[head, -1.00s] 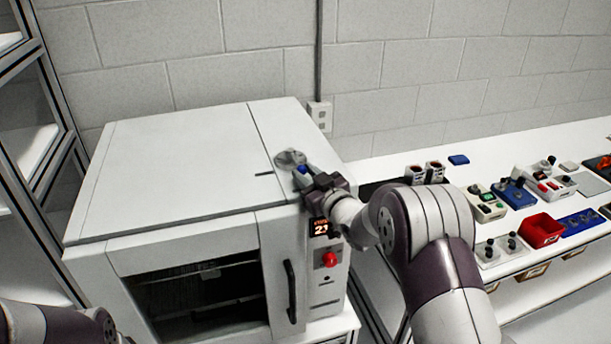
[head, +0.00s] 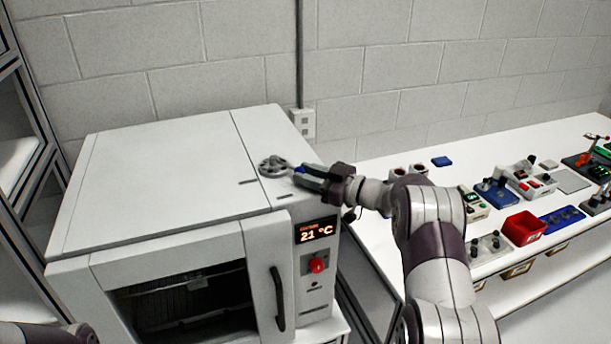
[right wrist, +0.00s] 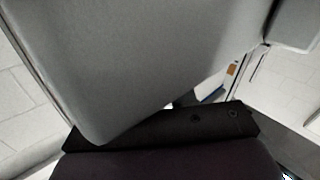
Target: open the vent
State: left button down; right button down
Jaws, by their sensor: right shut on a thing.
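The vent (head: 271,165) is a round grey disc with dark openings, on the top right part of the white oven (head: 160,175). A small blue knob (head: 299,170) sits at the disc's right side. My right gripper (head: 301,174) reaches in from the right, and its fingers are shut on the blue knob, partly hiding it. The right wrist view is mostly filled by my own gripper parts, and neither the vent nor the knob can be made out there. My left gripper is out of view; only part of my left arm shows at the lower left.
The oven's front has a display (head: 316,231) reading 21 °C, a red button (head: 317,265) and a black door handle (head: 278,298). A white bench (head: 400,262) with several small devices and a red bin (head: 523,228) stands at the right. A block wall is behind.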

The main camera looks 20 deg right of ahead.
jog(key=shift+r, duration=0.35)
jog(key=c, duration=1.1)
grip_release()
jog(key=shift+o, duration=1)
jog(key=shift+s, duration=0.15)
jog(key=shift+d+f, duration=0.1)
jog(key=shift+f, duration=0.05)
jog(key=b+v, duration=0.2)
jog(key=v, duration=0.1)
jog(key=b+v, duration=0.1)
jog(key=v, duration=0.1)
jog(key=shift+d+f, duration=0.1)
jog(key=shift+f, duration=0.25)
jog(key=b+v, duration=0.2)
jog(key=v, duration=0.5)
jog(key=shift+s+r, duration=0.2)
jog(key=shift+r, duration=0.2)
jog(key=shift+d, duration=0.1)
